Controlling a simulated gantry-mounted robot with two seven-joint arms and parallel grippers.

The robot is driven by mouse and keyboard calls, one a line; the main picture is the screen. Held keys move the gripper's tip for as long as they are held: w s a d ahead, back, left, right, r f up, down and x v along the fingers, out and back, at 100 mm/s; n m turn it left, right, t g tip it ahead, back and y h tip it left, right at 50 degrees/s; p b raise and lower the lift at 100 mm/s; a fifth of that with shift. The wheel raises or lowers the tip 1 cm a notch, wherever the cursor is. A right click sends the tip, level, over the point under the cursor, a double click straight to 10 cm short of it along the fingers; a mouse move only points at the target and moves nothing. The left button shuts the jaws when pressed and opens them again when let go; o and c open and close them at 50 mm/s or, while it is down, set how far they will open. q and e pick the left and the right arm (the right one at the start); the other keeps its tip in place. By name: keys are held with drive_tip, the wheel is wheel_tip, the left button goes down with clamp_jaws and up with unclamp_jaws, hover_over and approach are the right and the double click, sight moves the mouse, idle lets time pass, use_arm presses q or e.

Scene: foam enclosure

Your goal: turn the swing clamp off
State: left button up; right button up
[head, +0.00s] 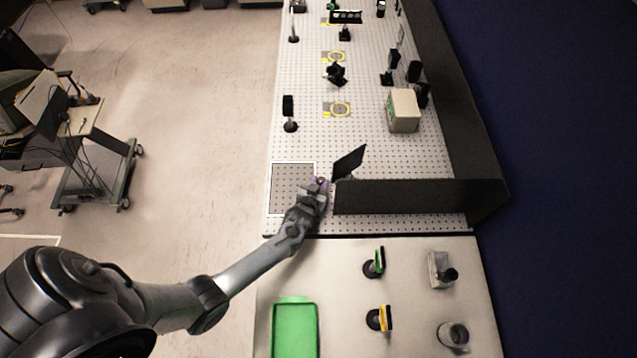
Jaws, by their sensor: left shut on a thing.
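My left gripper (319,191) reaches from the lower left to the near left part of the perforated table. It is shut on a small purple part (323,184), mostly hidden by the fingers. This part sits beside the left end of the black foam wall (400,196) and near a tilted black panel (349,161). I cannot tell for sure whether it is the swing clamp, or which way the clamp is turned. My right gripper is not in view.
The perforated table (300,150) carries a beige box (403,111) and several black optic mounts farther back. A black side wall (455,110) runs along the right. In front, a pale table holds a green tray (294,330) and several small tools. A cart (100,160) stands left.

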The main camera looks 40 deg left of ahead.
use_arm(q)
drive_tip(key=shift+w+d+n+y, duration=0.1)
drive_tip(key=shift+d+n+y, duration=0.05)
drive_tip(key=shift+n+y, duration=0.6)
drive_tip(key=shift+g+y+b, duration=0.25)
drive_tip(key=shift+g+b, duration=0.05)
drive_tip(key=shift+g, duration=0.1)
drive_tip(key=o, duration=1)
drive_tip(key=shift+o, duration=0.2)
